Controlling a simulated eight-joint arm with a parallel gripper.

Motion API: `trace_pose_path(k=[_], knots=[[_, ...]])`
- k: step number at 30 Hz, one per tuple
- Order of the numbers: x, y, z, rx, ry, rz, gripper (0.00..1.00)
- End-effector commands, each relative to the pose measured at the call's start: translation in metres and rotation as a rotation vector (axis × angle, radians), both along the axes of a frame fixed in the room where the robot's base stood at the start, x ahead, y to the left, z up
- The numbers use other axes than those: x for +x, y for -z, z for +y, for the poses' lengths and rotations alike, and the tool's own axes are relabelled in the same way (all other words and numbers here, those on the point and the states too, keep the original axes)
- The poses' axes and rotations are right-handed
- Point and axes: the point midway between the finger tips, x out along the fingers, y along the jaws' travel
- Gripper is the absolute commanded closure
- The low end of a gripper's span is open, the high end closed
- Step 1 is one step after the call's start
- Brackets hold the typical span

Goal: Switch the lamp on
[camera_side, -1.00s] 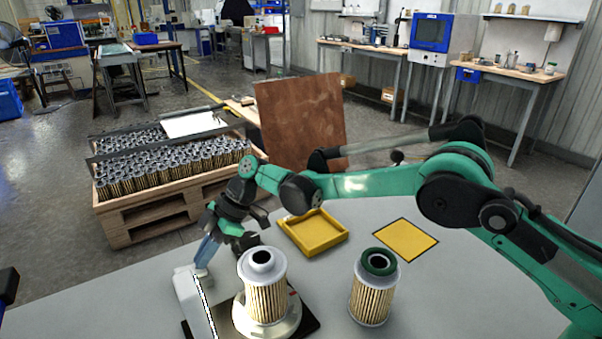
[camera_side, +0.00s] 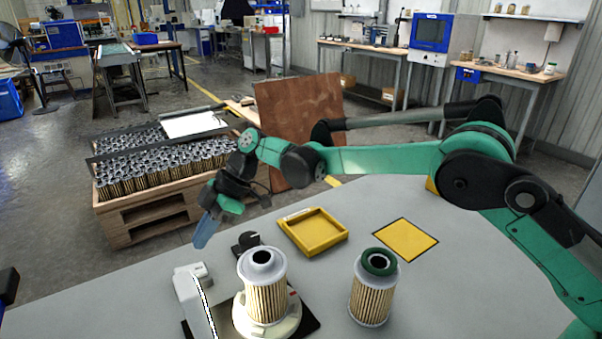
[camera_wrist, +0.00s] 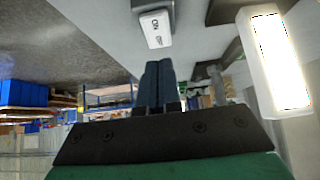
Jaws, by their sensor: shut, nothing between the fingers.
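The lamp (camera_side: 186,288) is a white bar at the table's front left, beside the filter stand. Its long face shows a bright white strip, and in the wrist view the lamp face (camera_wrist: 276,62) is bright white and looks lit. A small switch (camera_wrist: 155,28) with a white ON-marked label shows at the top of the wrist view, just beyond my fingertips. My gripper (camera_side: 199,244) has blue fingers pressed together, with nothing between them. It hangs above the lamp's far end, apart from it. It also shows in the wrist view (camera_wrist: 153,66).
A filter cartridge (camera_side: 266,290) stands on a round holder right of the lamp. Another cartridge with a green top (camera_side: 372,290), a yellow tray (camera_side: 314,233) and a yellow square (camera_side: 405,239) lie to the right. A crate of cartridges (camera_side: 150,215) stands beyond the table.

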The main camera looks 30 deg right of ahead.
Motion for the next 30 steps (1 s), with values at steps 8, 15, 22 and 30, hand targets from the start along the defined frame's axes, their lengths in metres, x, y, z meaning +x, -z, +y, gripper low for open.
trace_pose_path(k=[8, 15, 22, 30], knots=[[0.000, -0.043, -0.047, 0.001, 0.004, 0.000, 1.00], [0.000, -0.064, -0.078, 0.001, 0.002, 0.000, 1.00], [0.000, -0.069, -0.086, 0.000, -0.001, -0.001, 1.00], [0.000, -0.069, -0.086, -0.001, 0.004, 0.000, 1.00]])
